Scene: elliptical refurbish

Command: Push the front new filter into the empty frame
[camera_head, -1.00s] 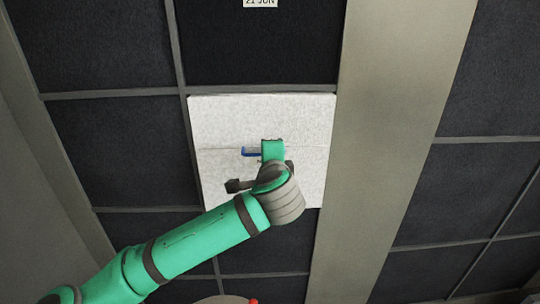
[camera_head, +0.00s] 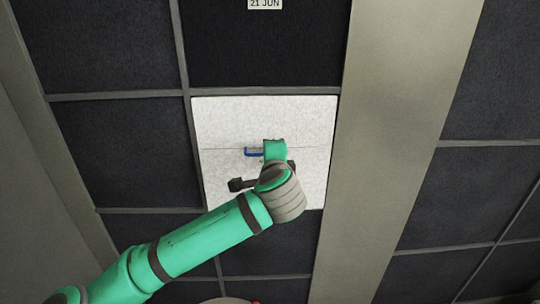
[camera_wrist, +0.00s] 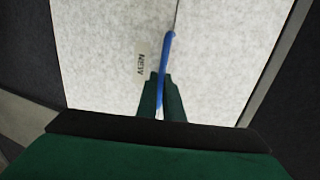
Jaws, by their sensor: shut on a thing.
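The new filter (camera_head: 225,125) is a white speckled panel with a blue handle (camera_head: 252,152). In the head view it fills a cell of the dark grid, and its edges look close to the frame bars (camera_head: 188,130). In the wrist view the filter (camera_wrist: 215,60) shows a "NEW" label (camera_wrist: 141,64) beside the blue handle (camera_wrist: 167,55). My gripper (camera_wrist: 160,98) is shut on the blue handle, its green fingers on either side of it. My arm hides the filter's lower part in the head view.
Dark filters in grey frames surround the white one. A dark panel (camera_head: 262,45) above carries a "21 JUN" tag (camera_head: 265,4). A wide beige beam (camera_head: 385,120) runs along the right.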

